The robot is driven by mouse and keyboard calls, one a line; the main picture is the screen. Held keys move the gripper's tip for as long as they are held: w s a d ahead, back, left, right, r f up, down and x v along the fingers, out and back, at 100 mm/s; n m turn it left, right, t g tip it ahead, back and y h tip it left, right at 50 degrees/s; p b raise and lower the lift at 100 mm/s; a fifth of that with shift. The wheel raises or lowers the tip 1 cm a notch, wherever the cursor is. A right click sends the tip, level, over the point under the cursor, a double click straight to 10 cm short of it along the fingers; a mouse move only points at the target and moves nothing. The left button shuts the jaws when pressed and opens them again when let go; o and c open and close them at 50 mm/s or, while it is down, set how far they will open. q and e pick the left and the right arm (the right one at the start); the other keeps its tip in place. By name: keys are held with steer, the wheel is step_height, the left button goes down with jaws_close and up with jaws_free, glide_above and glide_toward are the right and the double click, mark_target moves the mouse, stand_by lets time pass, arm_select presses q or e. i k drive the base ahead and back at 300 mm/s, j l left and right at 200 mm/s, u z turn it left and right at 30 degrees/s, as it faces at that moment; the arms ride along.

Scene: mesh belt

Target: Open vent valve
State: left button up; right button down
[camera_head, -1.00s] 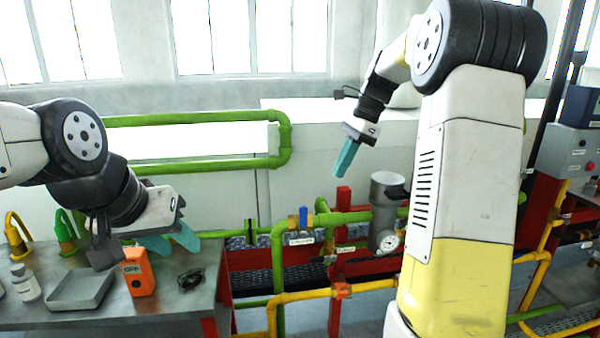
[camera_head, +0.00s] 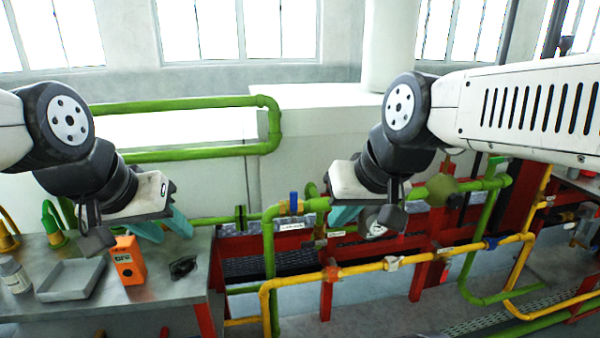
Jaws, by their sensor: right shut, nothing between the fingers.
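A valve with an upright blue handle (camera_head: 294,203) sits on the green pipe, with a white label plate (camera_head: 294,226) whose writing I cannot read clearly. I cannot tell for sure that it is the vent valve. My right gripper (camera_head: 343,217), with teal fingers, is shut and empty just right of the blue handle in the picture, apart from it. The gripper body and wrist partly hide the pipework behind. My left gripper (camera_head: 165,228) is open and empty above the workbench, its teal fingers spread.
The workbench (camera_head: 150,300) holds a grey tray (camera_head: 70,279), an orange device (camera_head: 128,260), a white bottle (camera_head: 14,275) and a small dark object (camera_head: 183,266). A yellow pipe (camera_head: 350,271) runs in front of the green one. A blue piece (camera_head: 491,243) sits on it further right.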

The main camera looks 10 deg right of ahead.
mark_target(400, 235)
steer(key=z, duration=1.25)
